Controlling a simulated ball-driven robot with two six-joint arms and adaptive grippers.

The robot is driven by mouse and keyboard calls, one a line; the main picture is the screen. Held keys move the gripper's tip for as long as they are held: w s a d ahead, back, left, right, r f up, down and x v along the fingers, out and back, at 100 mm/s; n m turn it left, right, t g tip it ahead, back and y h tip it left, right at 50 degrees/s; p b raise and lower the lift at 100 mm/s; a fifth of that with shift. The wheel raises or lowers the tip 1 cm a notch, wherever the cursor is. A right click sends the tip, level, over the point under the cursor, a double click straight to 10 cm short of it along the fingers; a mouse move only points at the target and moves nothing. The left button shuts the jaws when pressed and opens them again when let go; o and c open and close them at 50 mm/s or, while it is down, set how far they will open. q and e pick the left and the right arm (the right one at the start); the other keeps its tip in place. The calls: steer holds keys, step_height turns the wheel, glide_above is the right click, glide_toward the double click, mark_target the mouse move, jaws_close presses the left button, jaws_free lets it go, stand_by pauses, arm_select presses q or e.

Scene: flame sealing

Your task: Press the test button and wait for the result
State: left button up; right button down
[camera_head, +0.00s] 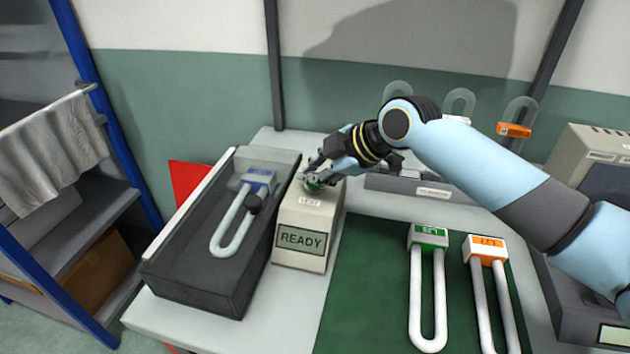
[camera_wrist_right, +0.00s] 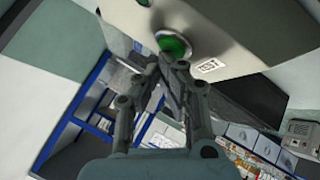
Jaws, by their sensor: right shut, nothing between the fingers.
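The tester (camera_head: 305,222) is a beige box with a label below its button and a display (camera_head: 302,240) that reads READY. Its green test button (camera_head: 313,187) is on the top, partly covered by my right gripper (camera_head: 316,178). In the right wrist view the round green button (camera_wrist_right: 176,46) sits in a metal ring. The shut, empty fingertips of my right gripper (camera_wrist_right: 171,62) are right at the button's edge. I cannot tell whether they touch it. My left gripper is not in view.
A dark open tray (camera_head: 195,287) left of the tester holds a U-shaped tube with a blue cap (camera_head: 259,177). On the green mat (camera_head: 375,290) lie U-tubes with a green cap (camera_head: 429,236) and an orange cap (camera_head: 486,248). A grey machine (camera_head: 580,300) stands at right.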

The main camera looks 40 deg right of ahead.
mark_target(313, 186)
steer(key=shift+r+p, duration=0.9)
steer(key=shift+r, duration=0.05)
step_height(313, 186, up, 6)
steer(key=p, duration=0.5)
stand_by(0.7)
